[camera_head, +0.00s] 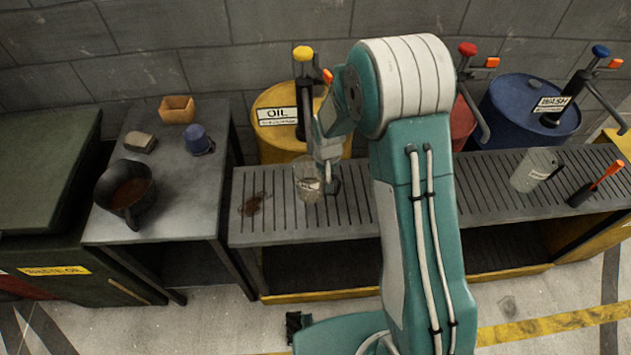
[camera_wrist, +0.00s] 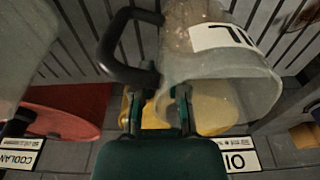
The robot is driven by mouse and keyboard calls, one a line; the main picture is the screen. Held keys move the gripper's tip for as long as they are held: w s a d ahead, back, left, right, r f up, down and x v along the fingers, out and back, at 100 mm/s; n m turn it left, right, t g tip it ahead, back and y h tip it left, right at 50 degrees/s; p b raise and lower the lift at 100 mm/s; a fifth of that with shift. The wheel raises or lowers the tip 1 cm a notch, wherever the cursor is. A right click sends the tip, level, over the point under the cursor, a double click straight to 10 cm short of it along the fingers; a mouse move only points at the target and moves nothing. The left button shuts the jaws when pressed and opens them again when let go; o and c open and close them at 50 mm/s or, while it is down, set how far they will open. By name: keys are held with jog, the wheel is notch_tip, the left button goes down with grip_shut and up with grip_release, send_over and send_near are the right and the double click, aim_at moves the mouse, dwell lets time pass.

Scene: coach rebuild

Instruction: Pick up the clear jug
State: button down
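A clear jug (camera_head: 308,182) stands on the slatted bench top (camera_head: 400,205), in front of the yellow oil drum. In the wrist view the jug (camera_wrist: 225,75) is large, with a white label, its open rim toward the camera and a black handle (camera_wrist: 118,50) on its left. My gripper (camera_head: 330,168) is at the jug's right side in the head view. In the wrist view my gripper (camera_wrist: 160,95) has its two fingers apart, with the rim end of the handle between them. Contact with the handle cannot be told. A second clear jug (camera_head: 532,172) stands farther right.
The yellow oil drum (camera_head: 277,130), a red drum (camera_head: 462,125) and a blue drum (camera_head: 515,110) stand behind the bench, with taps above. An orange-handled tool (camera_head: 598,182) lies at right. The left table (camera_head: 185,215) holds a dark pot (camera_head: 125,190), a blue cup and a tan box.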

jog(key=shift+r, duration=0.1)
dwell(0.5)
jog(key=shift+r, duration=1.5)
jog(key=shift+s+r, duration=0.1)
jog(key=shift+r, duration=0.15)
jog(key=s, duration=1.7)
jog(key=shift+s, duration=0.35)
jog(key=shift+d, duration=0.1)
